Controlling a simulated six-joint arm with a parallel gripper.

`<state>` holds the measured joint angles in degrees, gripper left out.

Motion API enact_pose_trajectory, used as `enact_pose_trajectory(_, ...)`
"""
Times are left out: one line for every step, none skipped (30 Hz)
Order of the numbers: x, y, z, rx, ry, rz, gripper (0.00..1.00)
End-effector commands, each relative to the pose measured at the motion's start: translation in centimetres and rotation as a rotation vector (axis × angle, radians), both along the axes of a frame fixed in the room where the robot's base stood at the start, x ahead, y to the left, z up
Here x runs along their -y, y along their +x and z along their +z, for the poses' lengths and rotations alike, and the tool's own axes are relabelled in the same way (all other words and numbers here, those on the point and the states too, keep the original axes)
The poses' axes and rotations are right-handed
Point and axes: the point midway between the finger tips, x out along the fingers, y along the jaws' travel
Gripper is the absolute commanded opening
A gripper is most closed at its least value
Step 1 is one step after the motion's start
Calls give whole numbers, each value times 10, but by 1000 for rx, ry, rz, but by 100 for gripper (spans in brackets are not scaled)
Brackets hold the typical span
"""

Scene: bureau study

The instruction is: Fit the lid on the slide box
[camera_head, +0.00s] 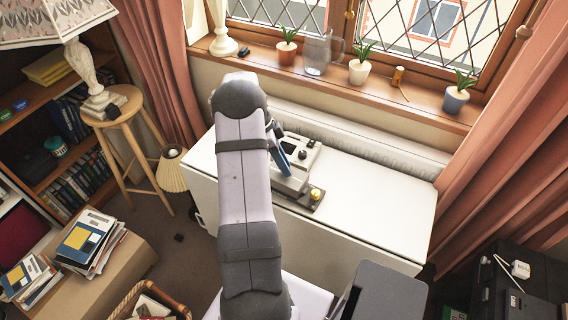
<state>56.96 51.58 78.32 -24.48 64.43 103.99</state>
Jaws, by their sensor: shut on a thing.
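My gripper (277,130) shows only as a small dark part beside my own arm link, which hides most of it. It is over the white table, and its fingertips are not clear. A narrow blue piece (286,160) shows just below it, tilted; it looks like the lid held in the shut gripper, but its edges are partly hidden. The slide box cannot be told apart for sure and may be behind my arm.
A pale grey device with dark knobs (303,154) and a dark base with a yellow knob (316,195) stand close to the gripper. The right half of the white table (380,205) is clear. A windowsill (330,85) with pots and a glass jug runs behind.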

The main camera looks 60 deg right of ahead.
Motion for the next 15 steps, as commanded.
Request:
enact_pose_trajectory(0,0,-2,0,0,0,5)
enact_pose_trajectory(0,0,-2,0,0,0,5)
enact_pose_trajectory(0,0,-3,0,0,0,5)
enact_pose_trajectory(0,0,-4,0,0,0,5)
enact_pose_trajectory(0,0,-4,0,0,0,5)
enact_pose_trajectory(0,0,-5,0,0,0,5)
enact_pose_trajectory(0,0,-5,0,0,0,5)
enact_pose_trajectory(0,0,-6,0,0,0,5)
enact_pose_trajectory(0,0,-7,0,0,0,5)
enact_pose_trajectory(0,0,-7,0,0,0,5)
enact_pose_trajectory(0,0,-8,0,0,0,5)
enact_pose_trajectory(0,0,-8,0,0,0,5)
enact_pose_trajectory(0,0,-9,0,0,0,5)
enact_pose_trajectory(0,0,-9,0,0,0,5)
enact_pose_trajectory(0,0,-10,0,0,0,5)
